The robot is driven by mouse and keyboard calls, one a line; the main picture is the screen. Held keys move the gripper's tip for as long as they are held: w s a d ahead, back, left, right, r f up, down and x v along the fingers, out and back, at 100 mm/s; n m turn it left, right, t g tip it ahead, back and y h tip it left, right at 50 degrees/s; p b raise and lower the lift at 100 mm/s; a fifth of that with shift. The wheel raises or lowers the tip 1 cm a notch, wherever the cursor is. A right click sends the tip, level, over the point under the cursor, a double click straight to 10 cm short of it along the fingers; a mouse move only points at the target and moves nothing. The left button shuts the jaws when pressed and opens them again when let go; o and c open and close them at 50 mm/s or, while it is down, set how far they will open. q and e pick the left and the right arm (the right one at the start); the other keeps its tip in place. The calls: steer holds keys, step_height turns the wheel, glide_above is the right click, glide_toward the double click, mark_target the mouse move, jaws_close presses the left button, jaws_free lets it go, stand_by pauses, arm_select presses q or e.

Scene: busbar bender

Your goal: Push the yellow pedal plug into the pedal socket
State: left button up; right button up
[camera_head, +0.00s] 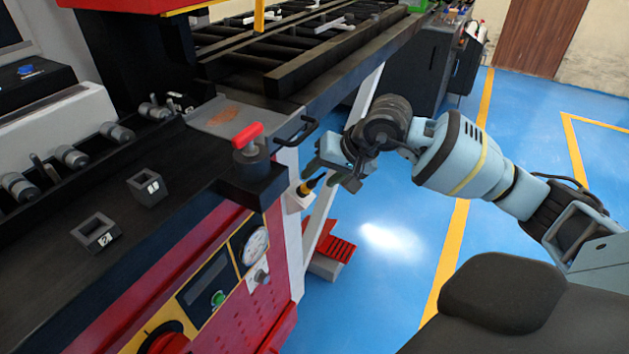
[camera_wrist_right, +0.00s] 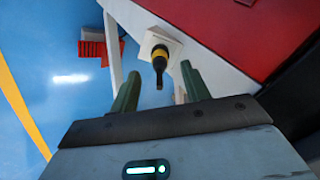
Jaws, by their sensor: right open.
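The yellow pedal plug (camera_head: 304,189) with its black tail is at the pale square socket plate (camera_head: 294,203) on the side of the machine. In the right wrist view the plug (camera_wrist_right: 160,51) points into the socket plate (camera_wrist_right: 172,42), its black end towards me; how deep it sits I cannot tell. My right gripper (camera_head: 325,174) is just to the right of the plug. Its green fingers (camera_wrist_right: 160,84) are spread in the wrist view, with the plug's black end between or just beyond their tips, not clamped. My left gripper is not in view.
A red foot pedal (camera_head: 338,248) stands on the blue floor below the socket. The floor right of the machine is clear.

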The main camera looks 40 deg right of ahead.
steer(key=v, duration=0.3)
steer(key=shift+s+r, duration=0.1)
steer(key=shift+s+d+r, duration=0.1)
steer(key=shift+s+r, duration=0.05)
steer(key=shift+r, duration=0.05)
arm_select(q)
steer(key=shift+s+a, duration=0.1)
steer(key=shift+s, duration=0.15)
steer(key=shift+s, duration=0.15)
